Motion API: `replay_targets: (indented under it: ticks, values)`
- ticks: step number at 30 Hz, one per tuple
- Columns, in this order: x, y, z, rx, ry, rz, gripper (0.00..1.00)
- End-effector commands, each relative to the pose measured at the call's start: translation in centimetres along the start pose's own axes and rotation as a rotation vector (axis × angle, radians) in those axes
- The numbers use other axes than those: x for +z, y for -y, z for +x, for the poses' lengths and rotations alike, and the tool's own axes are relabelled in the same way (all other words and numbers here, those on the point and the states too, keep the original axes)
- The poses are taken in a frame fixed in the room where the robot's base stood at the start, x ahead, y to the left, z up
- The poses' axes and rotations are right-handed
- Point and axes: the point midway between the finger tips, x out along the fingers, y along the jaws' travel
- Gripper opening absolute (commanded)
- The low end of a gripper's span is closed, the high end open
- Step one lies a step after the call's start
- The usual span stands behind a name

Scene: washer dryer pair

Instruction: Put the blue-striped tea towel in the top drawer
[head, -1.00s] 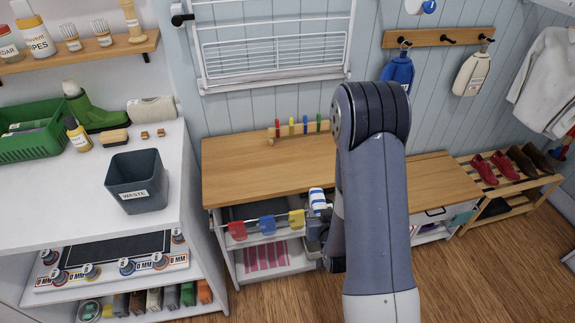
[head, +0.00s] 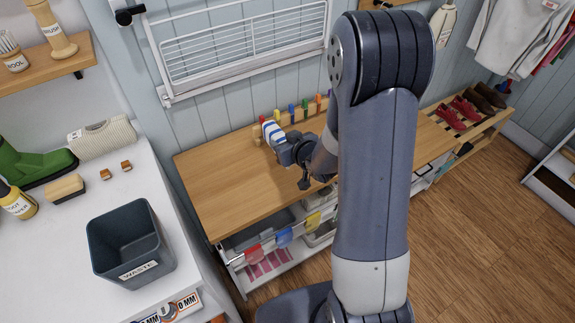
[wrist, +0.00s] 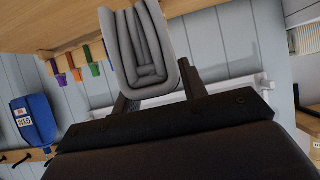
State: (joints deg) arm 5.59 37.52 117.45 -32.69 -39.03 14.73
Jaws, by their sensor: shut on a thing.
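The blue-striped tea towel (head: 272,132) is a small folded bundle with blue and white stripes, held up above the wooden bench top in the head view. My gripper (head: 284,149) is shut on it. In the wrist view a folded, layered bundle (wrist: 146,45) sits between the fingers of my gripper (wrist: 152,75); it looks grey there and its stripes do not show. A white drawer front with a black handle (head: 424,170) shows under the bench top to the right, partly hidden by my arm; I cannot tell whether it is the top drawer.
The wooden bench top (head: 215,178) is mostly clear, with coloured pegs (head: 305,104) along its back. A grey waste bin (head: 130,243) stands on the white counter at left. A drying rack hangs above.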

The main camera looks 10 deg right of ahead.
Motion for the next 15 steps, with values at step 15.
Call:
replay_targets:
  ticks: [15]
  values:
    - [3.2,-0.5,2.3,-0.024,0.002,-0.010,0.17]
